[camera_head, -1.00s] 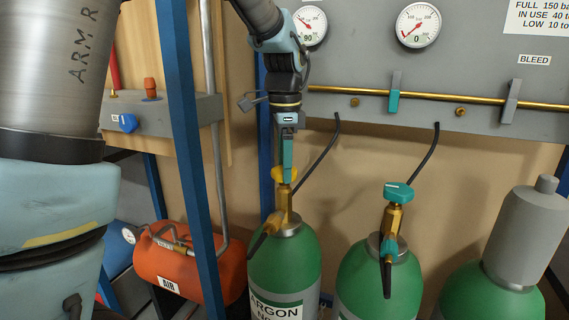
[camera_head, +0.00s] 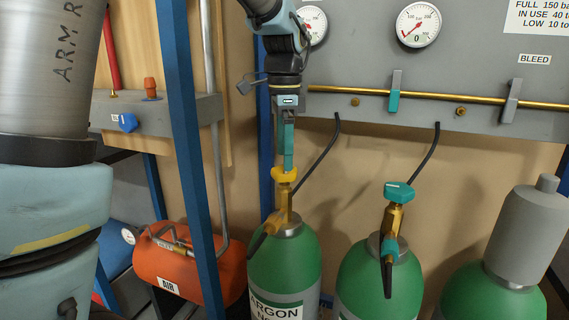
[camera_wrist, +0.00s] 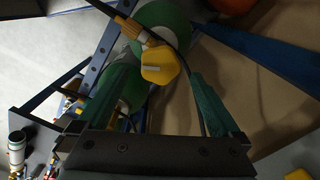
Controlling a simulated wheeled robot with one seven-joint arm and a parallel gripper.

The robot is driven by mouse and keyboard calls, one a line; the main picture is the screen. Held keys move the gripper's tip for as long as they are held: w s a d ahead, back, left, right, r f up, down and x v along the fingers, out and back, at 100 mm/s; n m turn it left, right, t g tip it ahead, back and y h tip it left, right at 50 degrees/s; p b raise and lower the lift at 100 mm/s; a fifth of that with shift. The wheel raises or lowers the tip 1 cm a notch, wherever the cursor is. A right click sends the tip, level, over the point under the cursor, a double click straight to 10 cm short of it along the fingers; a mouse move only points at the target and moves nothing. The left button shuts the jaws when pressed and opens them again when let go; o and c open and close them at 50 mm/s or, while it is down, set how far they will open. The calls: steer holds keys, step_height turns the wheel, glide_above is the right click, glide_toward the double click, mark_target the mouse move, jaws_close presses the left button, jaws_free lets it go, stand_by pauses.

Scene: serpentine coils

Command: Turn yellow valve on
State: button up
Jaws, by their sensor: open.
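The yellow valve knob (camera_head: 284,175) sits on top of the brass valve of the left green cylinder (camera_head: 284,262), labelled ARGON. My gripper (camera_head: 288,168) hangs pointing down directly above the knob, its teal fingertips at the knob's top edge. In the wrist view the yellow knob (camera_wrist: 160,66) lies between my two spread teal fingers, with a pale bar mark on its face. The gripper is open and nothing is clamped. I cannot tell whether a fingertip touches the knob.
A second green cylinder (camera_head: 380,285) with a teal valve knob (camera_head: 398,191) stands to the right, then a grey-capped one. A blue post (camera_head: 185,140) stands left of my gripper. A black hose (camera_head: 318,160) runs close on its right. The brass pipe (camera_head: 440,97) crosses the panel behind.

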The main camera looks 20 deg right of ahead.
step_height(320, 180, up, 8)
steer(key=shift+f+b, duration=0.25)
steer(key=shift+b, duration=0.05)
stand_by(0.3)
